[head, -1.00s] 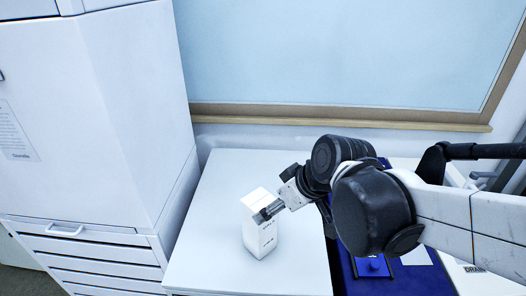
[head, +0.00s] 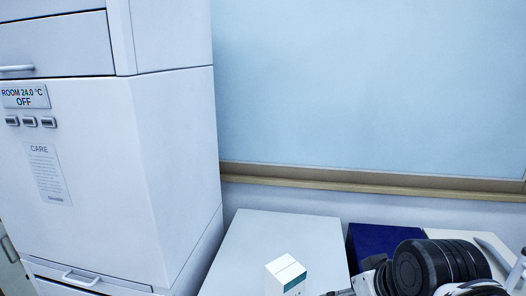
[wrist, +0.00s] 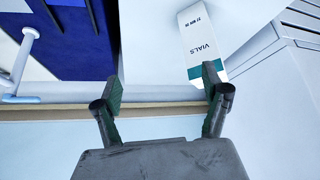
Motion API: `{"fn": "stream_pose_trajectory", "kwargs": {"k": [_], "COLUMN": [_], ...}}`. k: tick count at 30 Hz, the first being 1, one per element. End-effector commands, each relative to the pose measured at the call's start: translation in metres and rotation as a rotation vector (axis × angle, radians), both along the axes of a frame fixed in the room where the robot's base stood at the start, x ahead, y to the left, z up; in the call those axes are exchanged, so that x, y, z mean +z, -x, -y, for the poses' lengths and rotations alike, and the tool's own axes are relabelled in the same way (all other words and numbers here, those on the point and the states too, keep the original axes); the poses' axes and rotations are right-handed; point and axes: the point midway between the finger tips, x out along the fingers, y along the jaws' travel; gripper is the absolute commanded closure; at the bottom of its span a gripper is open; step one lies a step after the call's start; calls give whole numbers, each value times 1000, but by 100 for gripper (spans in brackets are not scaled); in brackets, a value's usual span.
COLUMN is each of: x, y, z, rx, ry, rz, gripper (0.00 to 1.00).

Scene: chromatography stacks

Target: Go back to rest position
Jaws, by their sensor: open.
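A white box with a teal band, marked VIALS (wrist: 203,45), stands on the light bench. In the head view the box (head: 287,275) is at the bottom edge, its lower part cut off by the frame. My gripper (wrist: 163,86) is open, with nothing between its fingers. In the wrist view one finger overlaps the banded end of the box; I cannot tell whether they touch. In the head view my gripper is just right of the box, mostly at the frame's bottom edge, and my arm's dark joints fill the lower right corner.
A tall white cabinet (head: 95,170) with drawers stands left of the bench (head: 275,235). A dark blue item (head: 375,240) lies right of the bench surface, near my arm. A pale blue panel (head: 370,90) with a wooden ledge (head: 370,178) is behind. Bare bench lies behind the box.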

Motion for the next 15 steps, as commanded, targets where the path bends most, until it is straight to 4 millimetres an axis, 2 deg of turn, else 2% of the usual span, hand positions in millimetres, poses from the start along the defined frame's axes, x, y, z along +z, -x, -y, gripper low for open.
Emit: {"fn": "stream_pose_trajectory", "kwargs": {"k": [6,15], "x": [-7,-7], "y": [18,21], "z": [23,27], "rx": [-149,-178], "ry": [-11,-13], "rz": [24,30], "gripper": [22,22]}}
